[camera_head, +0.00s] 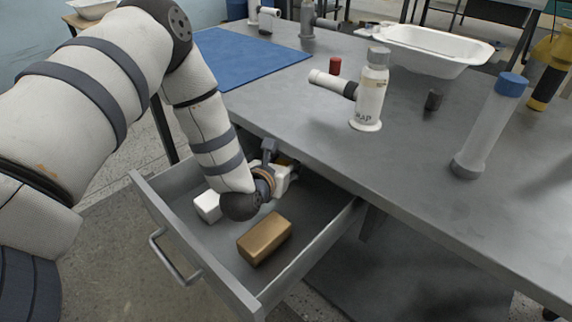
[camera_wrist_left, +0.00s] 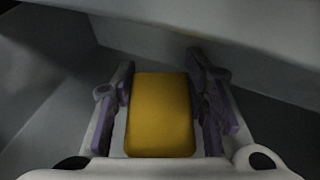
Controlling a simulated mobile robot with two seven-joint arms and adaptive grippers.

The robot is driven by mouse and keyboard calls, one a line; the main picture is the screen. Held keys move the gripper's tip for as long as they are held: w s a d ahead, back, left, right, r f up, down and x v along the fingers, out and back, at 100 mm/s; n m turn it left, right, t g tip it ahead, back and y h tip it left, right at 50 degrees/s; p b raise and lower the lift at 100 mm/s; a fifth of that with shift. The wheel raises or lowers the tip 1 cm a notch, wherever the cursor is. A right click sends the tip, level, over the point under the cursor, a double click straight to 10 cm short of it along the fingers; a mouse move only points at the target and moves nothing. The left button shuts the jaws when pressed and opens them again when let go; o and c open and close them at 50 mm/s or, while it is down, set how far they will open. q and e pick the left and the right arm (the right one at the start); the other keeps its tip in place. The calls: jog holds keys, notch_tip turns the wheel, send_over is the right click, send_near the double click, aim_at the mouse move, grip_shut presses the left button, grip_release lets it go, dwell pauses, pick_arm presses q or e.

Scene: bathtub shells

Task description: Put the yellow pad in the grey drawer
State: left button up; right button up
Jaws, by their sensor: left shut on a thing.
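The yellow pad (camera_wrist_left: 160,115) shows in the left wrist view between the two fingers of my left gripper (camera_head: 284,170), which is shut on it. In the head view the pad is mostly hidden behind the gripper and cannot be made out clearly. The grey drawer (camera_head: 199,264) is pulled open under the table. My left gripper reaches down into the back part of the drawer opening, close to the table's front edge. I cannot tell whether the pad touches the drawer floor. My right gripper is not in view.
A tan block (camera_head: 265,238) and a white block (camera_head: 207,206) lie in the drawer, in front of and left of the gripper. The grey table (camera_head: 420,165) overhangs the drawer's back. A white spray-like bottle (camera_head: 370,95) and a clear blue-capped tube (camera_head: 490,125) stand on it.

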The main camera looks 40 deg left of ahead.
pick_arm(q)
jog(key=shift+w+a+f, duration=0.1)
jog(key=shift+w+f, duration=0.2)
jog(key=shift+f, duration=0.05)
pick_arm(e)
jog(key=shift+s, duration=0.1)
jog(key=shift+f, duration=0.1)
pick_arm(q)
jog(key=shift+f, duration=0.2)
jog(key=o, duration=0.9)
jog(key=shift+o, duration=0.2)
jog(key=shift+r, duration=0.15)
jog(key=shift+s+r, duration=0.15)
jog(key=shift+r, duration=0.05)
jog(key=p+v, duration=0.1)
jog(key=v, duration=1)
jog(key=shift+s+r, duration=0.1)
jog(key=shift+s, duration=0.25)
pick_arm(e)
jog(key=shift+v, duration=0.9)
